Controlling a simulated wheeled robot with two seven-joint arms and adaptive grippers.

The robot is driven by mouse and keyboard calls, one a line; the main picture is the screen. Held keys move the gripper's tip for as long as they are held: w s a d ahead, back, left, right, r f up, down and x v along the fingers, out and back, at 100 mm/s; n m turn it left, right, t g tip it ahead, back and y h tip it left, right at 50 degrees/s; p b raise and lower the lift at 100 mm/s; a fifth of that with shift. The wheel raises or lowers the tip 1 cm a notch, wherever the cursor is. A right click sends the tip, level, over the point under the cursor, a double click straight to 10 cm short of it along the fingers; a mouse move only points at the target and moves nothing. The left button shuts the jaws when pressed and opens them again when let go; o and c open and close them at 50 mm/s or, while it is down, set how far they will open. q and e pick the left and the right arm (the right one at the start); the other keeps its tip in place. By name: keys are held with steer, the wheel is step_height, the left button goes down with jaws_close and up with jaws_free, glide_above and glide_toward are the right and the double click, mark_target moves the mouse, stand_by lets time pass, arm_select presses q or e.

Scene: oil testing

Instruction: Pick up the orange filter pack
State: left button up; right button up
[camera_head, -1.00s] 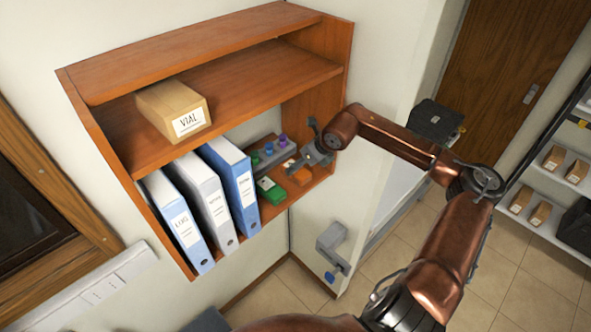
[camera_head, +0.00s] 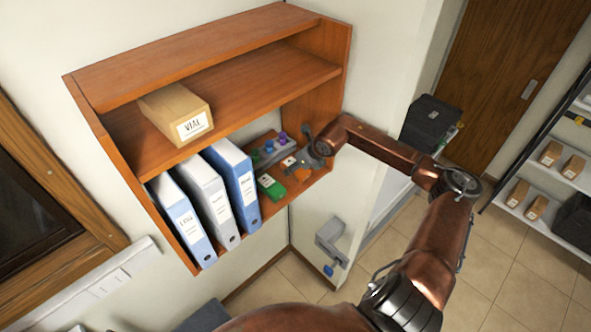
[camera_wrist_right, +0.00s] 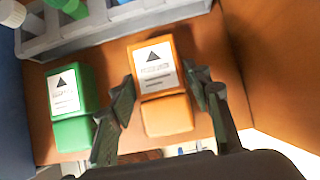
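The orange filter pack (camera_wrist_right: 168,115) stands on the lower shelf, with a white label bearing a black triangle. In the right wrist view, the fingers of my right gripper (camera_wrist_right: 162,92) are on either side of it. They look open around the pack; I cannot tell whether either finger touches it. In the head view my right gripper (camera_head: 305,165) is at the right end of the lower shelf and partly hides the orange pack. A green filter pack (camera_wrist_right: 72,132) stands just left of it and also shows in the head view (camera_head: 270,187). My left gripper is not in view.
A grey rack (camera_wrist_right: 105,28) with coloured-cap vials stands behind the packs. Several binders (camera_head: 205,195) fill the shelf's left part. The wooden shelf side (camera_wrist_right: 262,60) is close on the right. A VIAL box (camera_head: 175,110) sits on the upper shelf.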

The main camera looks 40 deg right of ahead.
steer(key=c, duration=0.8)
steer(key=shift+r, duration=0.1)
